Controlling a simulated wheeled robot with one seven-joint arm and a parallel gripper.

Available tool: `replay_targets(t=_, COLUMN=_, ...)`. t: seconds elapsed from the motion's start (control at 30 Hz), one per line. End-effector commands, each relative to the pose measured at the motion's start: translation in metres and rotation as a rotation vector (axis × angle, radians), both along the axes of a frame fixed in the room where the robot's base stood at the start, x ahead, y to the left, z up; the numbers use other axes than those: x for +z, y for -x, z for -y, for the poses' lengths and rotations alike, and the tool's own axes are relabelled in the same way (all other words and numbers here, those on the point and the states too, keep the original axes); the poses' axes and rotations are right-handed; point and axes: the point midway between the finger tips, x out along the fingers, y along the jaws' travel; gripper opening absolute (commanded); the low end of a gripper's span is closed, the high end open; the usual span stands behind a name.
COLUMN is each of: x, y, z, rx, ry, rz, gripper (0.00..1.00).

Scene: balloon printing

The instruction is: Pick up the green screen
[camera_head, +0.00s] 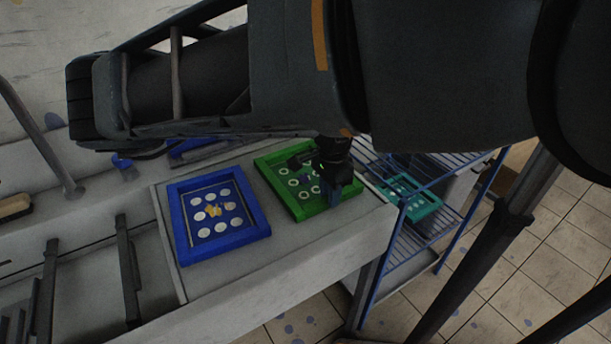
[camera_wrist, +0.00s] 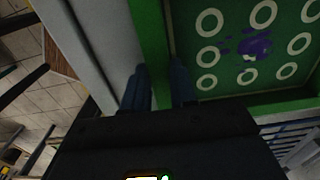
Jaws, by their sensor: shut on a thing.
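The green screen (camera_head: 269,171) is a green frame with white rings on its panel. It lies on the pale worktop, right of a blue screen, in the head view. My gripper (camera_head: 333,190) is over its right edge and hides part of the panel. In the wrist view the green screen (camera_wrist: 224,105) fills the upper right, with a purple mark among its rings. My gripper (camera_wrist: 160,88) is shut on the screen's green side bar, one finger on each side. I cannot tell whether the screen is lifted off the worktop.
A blue screen (camera_head: 248,238) with white dots and a yellow mark lies left of the green one. A blue wire rack (camera_head: 395,262) stands at the right, holding a teal screen (camera_head: 421,207). The worktop's front edge (camera_head: 270,294) is bare.

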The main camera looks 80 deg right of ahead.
Motion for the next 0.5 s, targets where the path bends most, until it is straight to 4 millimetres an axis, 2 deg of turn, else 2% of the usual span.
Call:
replay_targets(t=0.03, x=0.0001, y=0.0001, z=-0.0001, rx=0.0, ry=0.0, rz=0.0, gripper=0.13)
replay_targets(t=0.17, x=0.0001, y=0.0001, z=-0.0001, rx=0.0, ry=0.0, rz=0.0, gripper=0.01)
replay_targets(t=0.5, x=0.0005, y=0.0, z=0.0002, rx=0.0, ry=0.001, rz=0.001, gripper=0.0)
